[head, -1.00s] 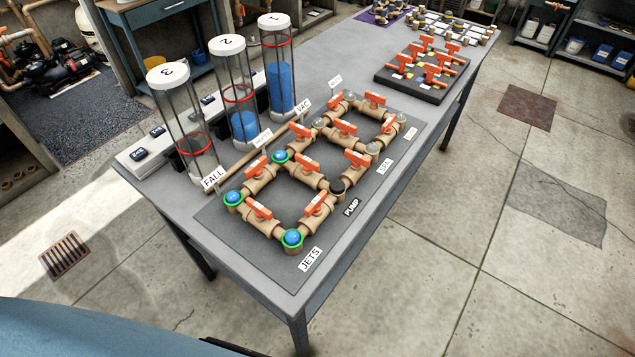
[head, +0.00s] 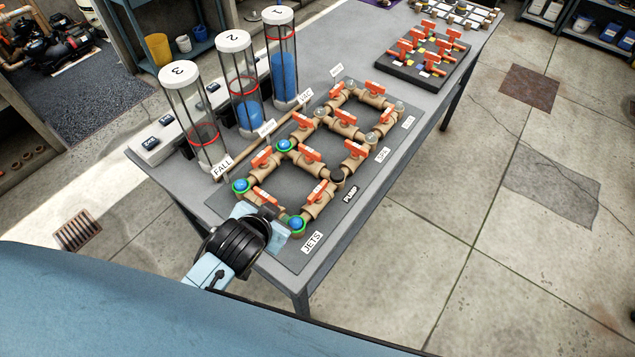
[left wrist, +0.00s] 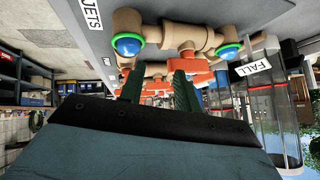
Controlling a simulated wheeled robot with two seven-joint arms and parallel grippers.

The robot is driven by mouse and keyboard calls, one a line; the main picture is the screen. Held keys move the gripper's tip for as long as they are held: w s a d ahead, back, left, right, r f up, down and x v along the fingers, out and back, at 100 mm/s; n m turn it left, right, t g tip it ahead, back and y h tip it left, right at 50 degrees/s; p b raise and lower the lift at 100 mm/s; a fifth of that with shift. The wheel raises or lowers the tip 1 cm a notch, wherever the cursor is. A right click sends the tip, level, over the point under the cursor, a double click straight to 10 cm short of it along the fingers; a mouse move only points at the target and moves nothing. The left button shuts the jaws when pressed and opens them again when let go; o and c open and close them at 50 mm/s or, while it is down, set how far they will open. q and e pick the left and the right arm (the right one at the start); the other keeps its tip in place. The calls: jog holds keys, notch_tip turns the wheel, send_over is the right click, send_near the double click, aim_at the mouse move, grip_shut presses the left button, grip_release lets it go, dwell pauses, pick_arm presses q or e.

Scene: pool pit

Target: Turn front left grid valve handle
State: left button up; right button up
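The front left grid valve has a red-orange handle (head: 265,196) on a tan pipe between two blue-capped corners, near the FALL and JETS labels. My left gripper (head: 270,219) is just in front of this valve, over the table's near edge. In the left wrist view, which is upside down, its two dark fingers (left wrist: 158,85) stand apart with a gap between them. A red handle (left wrist: 195,64) shows beyond the fingers, near the right one; contact cannot be made out. My right gripper is not in view.
Other red-handled valves (head: 309,153) fill the pipe grid on its dark board. Three clear cylinders (head: 237,85) with blue liquid in some stand behind it. A dark block of red handles (head: 423,62) is farther back. The grey table (head: 375,190) is bare right of the board.

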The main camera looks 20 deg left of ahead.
pick_arm(q)
jog(key=w+d+r+m+t+h, duration=0.35)
jog(key=w+d+r, duration=0.25)
jog(key=r, duration=0.3)
jog(key=w+d+r+m+t+h, duration=0.3)
jog(key=w+d+r+m+t, duration=0.25)
jog(key=r, duration=0.35)
jog(key=s+d+r+m+g+h+p, duration=0.1)
jog(key=s+d+r+m+g+h, duration=0.2)
jog(key=d+m+g+h, duration=0.55)
jog(key=s+d+r+m+g+h, duration=0.2)
jog(key=d+r+m+g+h, duration=0.3)
jog(key=m, duration=0.6)
jog(key=m+g+y+p, duration=0.1)
jog(key=m+g+y, duration=0.5)
jog(key=y, duration=1.4)
send_near(317, 189)
jog(key=shift+m+t, duration=0.85)
jog(key=shift+m, duration=0.1)
jog(key=f, duration=0.3)
jog(key=s+f+p, duration=0.1)
jog(key=f, duration=0.5)
jog(key=shift+s+a+p, duration=0.1)
jog(key=shift+s+p, duration=0.15)
jog(key=shift+p, duration=0.05)
jog(key=shift+c, duration=0.3)
